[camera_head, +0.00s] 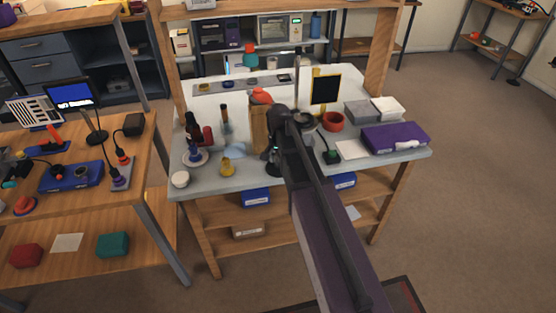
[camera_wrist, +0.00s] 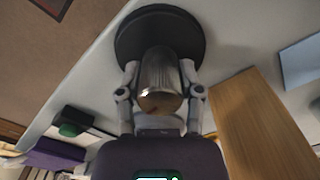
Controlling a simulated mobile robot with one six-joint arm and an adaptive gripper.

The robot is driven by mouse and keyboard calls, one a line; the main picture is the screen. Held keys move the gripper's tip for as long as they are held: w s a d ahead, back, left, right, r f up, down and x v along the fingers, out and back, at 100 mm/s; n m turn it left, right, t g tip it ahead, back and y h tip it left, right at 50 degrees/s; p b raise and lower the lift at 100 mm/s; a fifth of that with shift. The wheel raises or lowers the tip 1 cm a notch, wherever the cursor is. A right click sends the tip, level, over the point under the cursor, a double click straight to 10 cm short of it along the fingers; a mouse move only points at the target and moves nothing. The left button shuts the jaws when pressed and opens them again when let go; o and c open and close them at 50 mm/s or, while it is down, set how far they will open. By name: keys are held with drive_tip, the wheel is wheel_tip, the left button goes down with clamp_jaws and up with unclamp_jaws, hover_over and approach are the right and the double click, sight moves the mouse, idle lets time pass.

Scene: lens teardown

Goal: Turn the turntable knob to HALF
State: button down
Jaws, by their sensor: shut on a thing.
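In the wrist view, a ribbed metal knob (camera_wrist: 158,72) with a shiny brownish end stands on a round black disc (camera_wrist: 135,30), likely the turntable. My gripper (camera_wrist: 160,82) is shut on the knob, one finger on each side. No HALF mark or pointer can be read. In the head view, my gripper (camera_head: 273,160) hangs over the front middle of the grey workbench (camera_head: 240,182). My arm hides most of the knob and disc there.
A wooden block (camera_head: 260,130) stands close beside the gripper; it also shows in the wrist view (camera_wrist: 255,125). A green button (camera_head: 331,156) is to the right, with a purple case (camera_head: 395,137) beyond. A yellow item (camera_head: 227,167) and bottles stand to the left.

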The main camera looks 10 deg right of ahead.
drive_tip(key=shift+m, duration=0.6)
drive_tip(key=shift+c, duration=1.3)
unclamp_jaws()
drive_tip(key=shift+n, duration=0.4)
